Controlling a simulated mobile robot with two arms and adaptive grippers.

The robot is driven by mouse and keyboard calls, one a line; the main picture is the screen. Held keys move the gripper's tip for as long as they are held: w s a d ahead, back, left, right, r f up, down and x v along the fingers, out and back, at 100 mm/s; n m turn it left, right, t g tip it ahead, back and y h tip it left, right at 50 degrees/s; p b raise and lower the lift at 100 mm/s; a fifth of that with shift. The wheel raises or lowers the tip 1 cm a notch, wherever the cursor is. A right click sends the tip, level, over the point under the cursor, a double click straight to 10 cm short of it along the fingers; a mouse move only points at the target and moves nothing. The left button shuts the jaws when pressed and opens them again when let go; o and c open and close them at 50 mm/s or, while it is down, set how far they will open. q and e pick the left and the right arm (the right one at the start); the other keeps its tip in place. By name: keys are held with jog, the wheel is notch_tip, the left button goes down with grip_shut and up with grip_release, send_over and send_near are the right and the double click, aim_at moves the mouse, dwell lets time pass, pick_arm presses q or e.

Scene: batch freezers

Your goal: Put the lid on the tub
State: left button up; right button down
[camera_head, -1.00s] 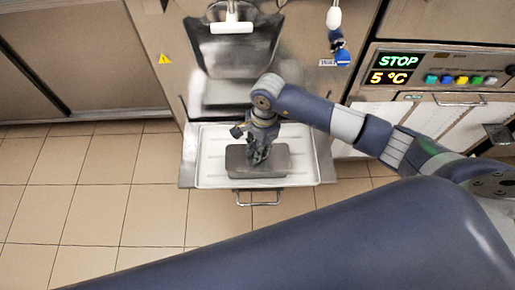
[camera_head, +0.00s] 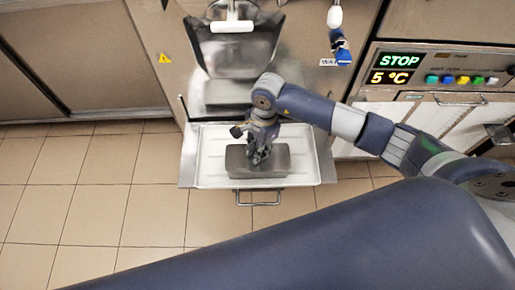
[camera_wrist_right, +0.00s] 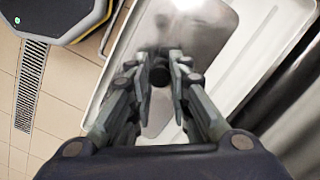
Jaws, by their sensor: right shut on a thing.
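The lid (camera_head: 241,160) is a grey metal rectangle with rounded corners, over the white tray in the head view. In the right wrist view the lid (camera_wrist_right: 195,30) is shiny and has a dark round knob (camera_wrist_right: 160,74). My right gripper (camera_head: 259,158) points down at the lid's middle. In the right wrist view its fingers (camera_wrist_right: 162,68) are shut on the knob. The tub is not clearly visible; the lid and gripper cover whatever is beneath. I cannot tell whether the lid sits flush on it. My left gripper is not in view.
The white tray (camera_head: 209,166) juts out from the freezer front, with a handle (camera_head: 258,201) at its front edge. A chute (camera_head: 236,52) with a white-gripped door stands behind it. A control panel (camera_head: 435,68) reads STOP and 5 °C. Tiled floor to the left is clear.

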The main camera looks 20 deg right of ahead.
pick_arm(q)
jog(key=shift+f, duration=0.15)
pick_arm(e)
jog(key=shift+f, duration=0.1)
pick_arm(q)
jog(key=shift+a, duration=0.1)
pick_arm(e)
jog(key=c, duration=1.3)
grip_release()
jog(key=o, duration=0.5)
jog(key=shift+o, duration=0.2)
jog(key=shift+r+p, duration=0.6)
jog(key=shift+r, duration=0.45)
jog(key=shift+r+p, duration=1.4)
jog(key=shift+r, duration=1.1)
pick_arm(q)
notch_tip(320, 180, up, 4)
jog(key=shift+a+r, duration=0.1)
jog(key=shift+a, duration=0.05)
